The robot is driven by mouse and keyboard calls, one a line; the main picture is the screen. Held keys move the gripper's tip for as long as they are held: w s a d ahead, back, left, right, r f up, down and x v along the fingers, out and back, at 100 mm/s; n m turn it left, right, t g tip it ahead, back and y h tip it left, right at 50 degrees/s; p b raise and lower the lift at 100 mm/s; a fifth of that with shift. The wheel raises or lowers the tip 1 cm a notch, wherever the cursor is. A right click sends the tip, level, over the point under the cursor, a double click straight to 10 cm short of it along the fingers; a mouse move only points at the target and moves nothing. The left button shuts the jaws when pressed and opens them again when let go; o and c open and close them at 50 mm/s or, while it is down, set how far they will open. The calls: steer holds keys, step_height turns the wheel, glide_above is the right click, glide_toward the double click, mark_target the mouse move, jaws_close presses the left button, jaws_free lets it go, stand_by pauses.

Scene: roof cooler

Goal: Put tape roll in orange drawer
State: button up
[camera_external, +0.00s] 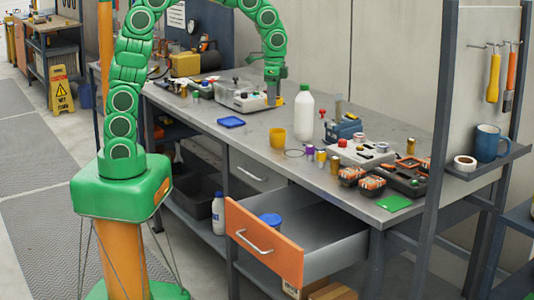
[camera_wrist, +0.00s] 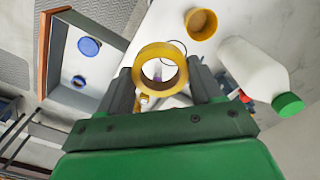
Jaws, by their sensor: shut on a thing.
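A yellow tape roll (camera_wrist: 160,49) is between the fingers of my gripper (camera_wrist: 160,72), which is shut on it. In the external view my gripper (camera_external: 275,84) hangs above the workbench, behind the yellow cup (camera_external: 277,138), and the roll shows only as a small yellow patch (camera_external: 279,101). The orange drawer (camera_external: 264,242) is pulled open below the bench top, nearer the camera. In the wrist view the open drawer (camera_wrist: 43,55) is at upper left, apart from the roll. A blue-lidded container (camera_external: 270,218) stands inside it.
A white bottle (camera_external: 303,116) with a green cap stands close to the right of my gripper. A grey control box (camera_external: 240,97) is to its left. Tools and bins crowd the bench's right end. Another, whitish roll (camera_external: 464,162) lies on the shelf beside a blue mug (camera_external: 488,143).

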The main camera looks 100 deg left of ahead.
steer(key=w+d+m, duration=0.2)
steer(key=w+d, duration=0.3)
steer(key=d, duration=0.4)
steer(key=w+d+m, duration=0.2)
steer(key=w+d, duration=0.2)
steer(key=d, duration=0.4)
steer(key=m, duration=0.3)
glide_above(293, 240)
steer(key=d, duration=0.5)
step_height(293, 240, down, 23)
steer(key=shift+w+d+f, duration=0.1)
steer(key=shift+w+f, duration=0.1)
steer(key=shift+f, duration=2.55)
steer(key=shift+w+d+f, duration=0.1)
steer(key=shift+w+f, duration=0.1)
steer(key=shift+f, duration=2.5)
steer(key=shift+f, duration=0.1)
steer(key=o, duration=1)
steer(key=shift+o, duration=0.2)
